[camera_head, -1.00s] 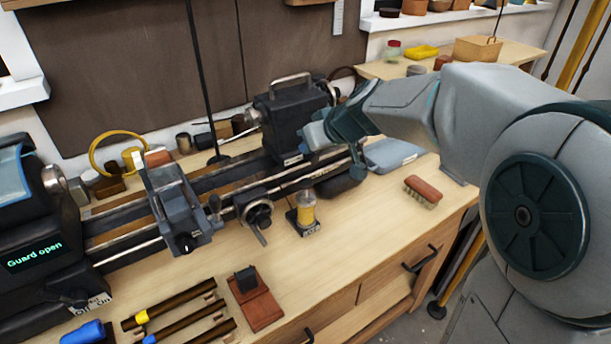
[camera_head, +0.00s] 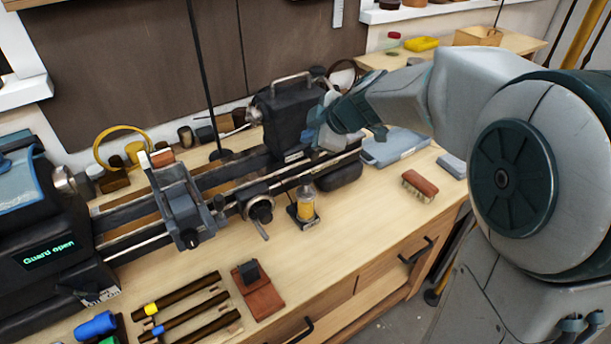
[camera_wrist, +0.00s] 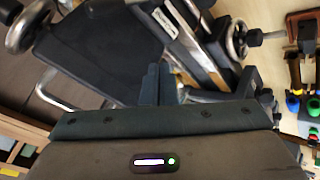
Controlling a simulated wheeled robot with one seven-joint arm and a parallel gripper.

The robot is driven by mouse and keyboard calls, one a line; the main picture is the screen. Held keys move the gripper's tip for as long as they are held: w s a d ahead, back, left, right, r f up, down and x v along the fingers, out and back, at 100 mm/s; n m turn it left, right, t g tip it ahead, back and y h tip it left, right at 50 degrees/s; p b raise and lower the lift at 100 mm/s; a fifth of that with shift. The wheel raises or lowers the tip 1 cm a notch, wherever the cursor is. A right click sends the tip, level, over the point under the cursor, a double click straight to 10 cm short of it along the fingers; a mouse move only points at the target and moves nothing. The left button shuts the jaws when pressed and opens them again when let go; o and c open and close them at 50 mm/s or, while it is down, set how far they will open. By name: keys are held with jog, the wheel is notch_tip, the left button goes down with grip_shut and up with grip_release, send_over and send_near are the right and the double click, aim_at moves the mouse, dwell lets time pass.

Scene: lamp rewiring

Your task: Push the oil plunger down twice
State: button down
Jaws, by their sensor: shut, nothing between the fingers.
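The oiler (camera_head: 305,206) is a small upright pot with a yellow body and a pale top on a dark square base. It stands on the bench in front of the lathe bed. My gripper (camera_head: 322,138) is above and behind it in the picture, beside the lathe's black tailstock (camera_head: 282,118), apart from the oiler. In the wrist view my gripper (camera_wrist: 160,84) shows its fingers shut together and empty. I cannot make out the oiler for sure in the wrist view.
The lathe's handwheel (camera_head: 260,208) is close to the oiler's left. A brush (camera_head: 419,185) and a grey tray (camera_head: 395,147) lie to the right. Wooden rods (camera_head: 185,312) and a brown block (camera_head: 259,290) lie in front.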

jog(key=shift+f, duration=0.2)
jog(key=b, duration=0.6)
send_over(307, 178)
jog(key=f, duration=0.7)
jog(key=shift+s+d+f, duration=0.25)
jog(key=shift+d+f, duration=0.05)
jog(key=shift+d, duration=0.05)
jog(key=shift+f+b, duration=0.45)
jog(key=shift+b, duration=0.05)
jog(key=shift+f+b, duration=1.7)
jog(key=shift+b, duration=1.4)
dwell(2.5)
